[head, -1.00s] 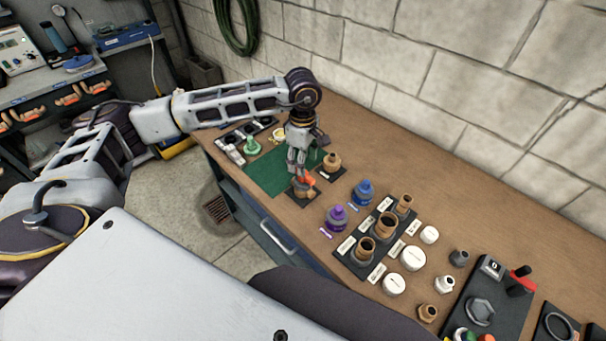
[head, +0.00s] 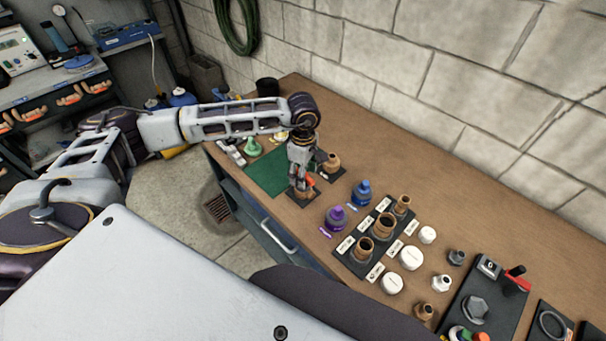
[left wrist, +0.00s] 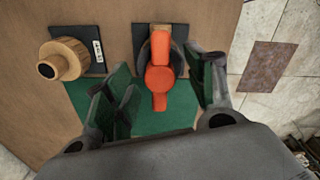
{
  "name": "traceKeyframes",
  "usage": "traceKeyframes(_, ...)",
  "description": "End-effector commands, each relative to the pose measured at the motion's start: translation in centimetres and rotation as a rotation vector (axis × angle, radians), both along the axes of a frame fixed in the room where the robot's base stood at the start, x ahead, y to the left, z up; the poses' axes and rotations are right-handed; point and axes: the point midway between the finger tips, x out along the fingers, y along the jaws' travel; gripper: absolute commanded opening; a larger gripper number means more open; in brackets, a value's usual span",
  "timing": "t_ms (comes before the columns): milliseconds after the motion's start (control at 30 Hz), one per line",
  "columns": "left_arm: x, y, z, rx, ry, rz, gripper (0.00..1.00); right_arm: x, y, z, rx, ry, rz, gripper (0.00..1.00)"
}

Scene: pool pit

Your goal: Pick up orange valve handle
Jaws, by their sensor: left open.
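The orange valve handle (left wrist: 159,75) sits on a brown fitting on a small black plate (left wrist: 140,38), at the edge of a green mat (left wrist: 70,95). In the head view the orange handle (head: 310,181) shows only in part behind my gripper. My left gripper (head: 298,183) points down over it. In the left wrist view its fingers (left wrist: 165,85) are open, one on each side of the handle, with a visible gap on both sides. My right gripper is not in view.
A wooden fitting (left wrist: 62,62) on a black plate stands beside the handle. A purple-topped piece (head: 335,218) and a blue one (head: 361,192) stand to the right on the bench (head: 440,190). The wall (head: 430,60) runs behind the bench.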

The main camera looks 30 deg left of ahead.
Motion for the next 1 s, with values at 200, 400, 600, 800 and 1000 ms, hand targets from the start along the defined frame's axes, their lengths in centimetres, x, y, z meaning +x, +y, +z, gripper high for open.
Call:
traceKeyframes(200,0.04,0.0,-0.65,0.0,-0.002,0.0,0.55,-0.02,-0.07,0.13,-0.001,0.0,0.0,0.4)
traceKeyframes(400,0.03,0.0,-0.65,0.0,-0.001,0.0,0.55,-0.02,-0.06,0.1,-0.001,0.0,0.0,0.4)
traceKeyframes(600,0.02,-0.01,-0.63,0.0,-0.001,0.0,0.51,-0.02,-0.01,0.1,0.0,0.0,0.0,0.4)
traceKeyframes(800,0.02,-0.01,-0.63,0.0,-0.001,0.0,0.26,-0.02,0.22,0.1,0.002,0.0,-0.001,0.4)
traceKeyframes(1000,0.03,-0.01,-0.62,0.0,-0.002,0.0,0.1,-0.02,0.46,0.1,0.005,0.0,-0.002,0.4)
